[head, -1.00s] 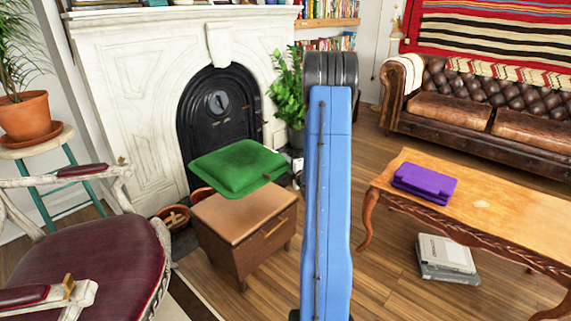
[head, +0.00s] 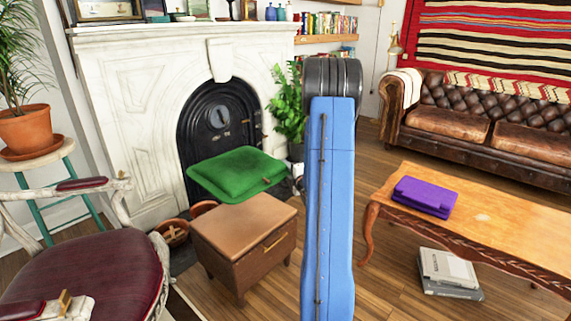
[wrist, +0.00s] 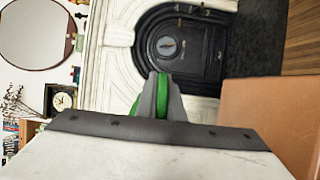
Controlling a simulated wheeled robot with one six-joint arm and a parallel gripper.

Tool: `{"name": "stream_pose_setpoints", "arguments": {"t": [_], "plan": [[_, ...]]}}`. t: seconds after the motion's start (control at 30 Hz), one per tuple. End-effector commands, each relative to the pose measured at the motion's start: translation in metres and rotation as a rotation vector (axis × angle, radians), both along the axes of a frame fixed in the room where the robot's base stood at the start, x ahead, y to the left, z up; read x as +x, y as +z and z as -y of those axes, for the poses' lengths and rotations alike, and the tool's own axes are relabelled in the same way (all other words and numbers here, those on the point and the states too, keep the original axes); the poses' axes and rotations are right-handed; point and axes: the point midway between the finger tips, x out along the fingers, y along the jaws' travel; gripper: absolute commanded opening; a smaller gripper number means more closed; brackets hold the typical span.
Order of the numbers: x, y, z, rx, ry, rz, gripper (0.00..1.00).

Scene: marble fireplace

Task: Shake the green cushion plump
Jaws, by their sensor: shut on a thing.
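The green cushion (head: 237,173) hangs in the air above the brown box-like stool (head: 236,222), in front of the fireplace. It lies nearly flat, with a small brown spot near its right edge. In the wrist view, my gripper (wrist: 161,88) is shut on the cushion, and a strip of green (wrist: 162,98) shows between the grey fingers. Most of the cushion is hidden there. My blue arm stands upright in the head view, and the gripper itself cannot be made out there.
A marble fireplace (head: 135,115) with a black door stands behind. A red-seated armchair (head: 90,265) is at the left, beside a plant on a stool. A wooden coffee table (head: 500,230) with a purple case (head: 423,196) is at the right. Bare floor lies between stool and table.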

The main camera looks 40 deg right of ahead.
Motion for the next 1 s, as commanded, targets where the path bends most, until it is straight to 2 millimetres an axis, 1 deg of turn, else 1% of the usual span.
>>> {"name": "stream_pose_setpoints", "arguments": {"t": [0.03,0.2,0.3,0.37,0.47,0.7,0.8,0.9,1.0], "plan": [[0.000,-0.011,0.000,0.004,0.000,-0.002,0.00],[0.000,-0.035,0.000,0.002,0.000,0.001,0.00],[0.000,-0.042,0.000,0.001,-0.001,0.001,0.00],[0.000,-0.041,0.000,-0.001,-0.001,0.002,0.00],[0.000,-0.031,0.000,-0.003,0.000,0.004,0.00],[0.000,0.011,0.000,-0.004,-0.001,0.005,0.00],[0.000,0.023,0.000,-0.003,-0.001,0.004,0.00],[0.000,0.028,0.000,-0.001,-0.001,0.002,0.00],[0.000,0.022,0.000,0.002,-0.001,0.001,0.00]]}}
